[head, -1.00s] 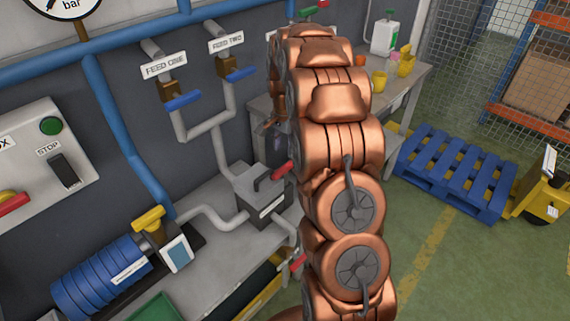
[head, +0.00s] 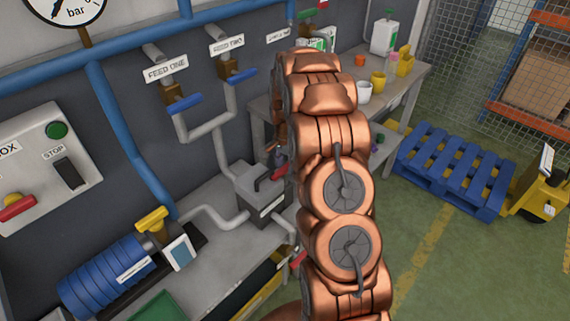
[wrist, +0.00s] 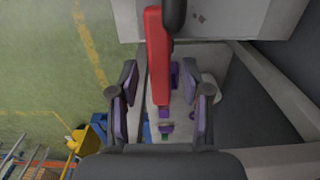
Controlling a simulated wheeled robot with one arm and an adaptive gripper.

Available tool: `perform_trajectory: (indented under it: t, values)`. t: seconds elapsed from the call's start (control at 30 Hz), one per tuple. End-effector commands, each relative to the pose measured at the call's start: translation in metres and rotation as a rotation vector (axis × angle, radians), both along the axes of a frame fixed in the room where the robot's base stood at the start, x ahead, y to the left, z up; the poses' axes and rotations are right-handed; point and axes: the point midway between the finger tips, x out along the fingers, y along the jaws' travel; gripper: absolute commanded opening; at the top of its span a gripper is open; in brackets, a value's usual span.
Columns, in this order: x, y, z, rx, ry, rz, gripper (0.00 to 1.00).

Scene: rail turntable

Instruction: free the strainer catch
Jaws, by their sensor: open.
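The strainer is a grey box (head: 262,194) on the bench beside the wall, with a black handle on its lid and pipes joined to it. Its red catch (head: 281,172) sticks out at the upper right, close to my arm. In the wrist view the red catch (wrist: 157,55) is a long bar reaching down from the top of the picture, with the black handle (wrist: 173,14) beside it. My gripper (wrist: 165,90) is open, with its purple-padded fingers apart on either side of the bar's lower end. In the head view my arm mostly hides the gripper.
Blue feed valves (head: 182,103) are on the wall above. A blue cylinder (head: 106,276) and a switch box (head: 42,165) are at the left. A table with cups (head: 377,79) stands behind my arm. A blue pallet (head: 454,174) lies on the right floor.

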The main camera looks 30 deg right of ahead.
Motion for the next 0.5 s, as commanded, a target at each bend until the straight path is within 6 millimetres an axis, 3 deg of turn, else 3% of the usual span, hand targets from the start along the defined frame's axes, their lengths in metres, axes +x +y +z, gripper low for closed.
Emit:
perform_trajectory:
  t: [0.13,0.5]
  values:
    - [0.0001,0.0000,0.0002,0.000,0.000,0.000,0.47]
    - [-0.0001,0.0000,0.0003,0.000,0.000,0.000,0.08]
